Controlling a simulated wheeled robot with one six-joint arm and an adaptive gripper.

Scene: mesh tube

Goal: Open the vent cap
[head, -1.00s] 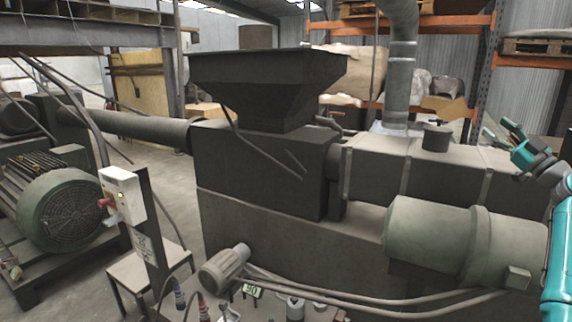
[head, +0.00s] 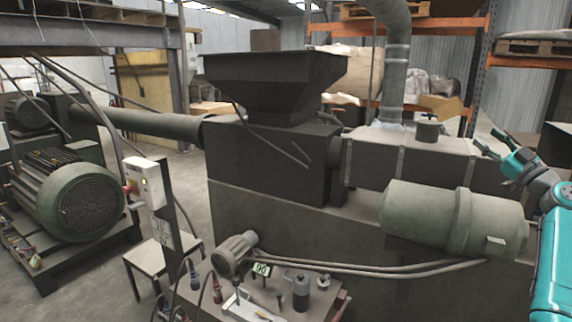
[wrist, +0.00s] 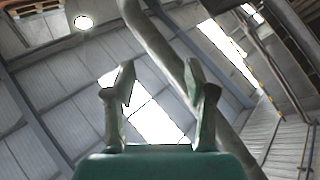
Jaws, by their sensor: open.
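What looks like the vent cap (head: 428,129) is a small dark cylinder with a lid, standing upright on top of the long grey machine housing (head: 410,163) in the head view. My gripper (head: 487,142) is to the right of the cap in the picture, apart from it, with its fingers pointing up and left. The fingers are spread and empty. In the wrist view my gripper (wrist: 159,82) shows both fingers apart, with only the roof and a pipe beyond. The cap does not show there.
A dark hopper (head: 275,85) stands left of the housing. A grey vertical duct (head: 397,70) rises behind the cap. A large grey cylinder (head: 455,218) lies in front of the housing. A small table (head: 270,298) with bottles and cables is at the bottom.

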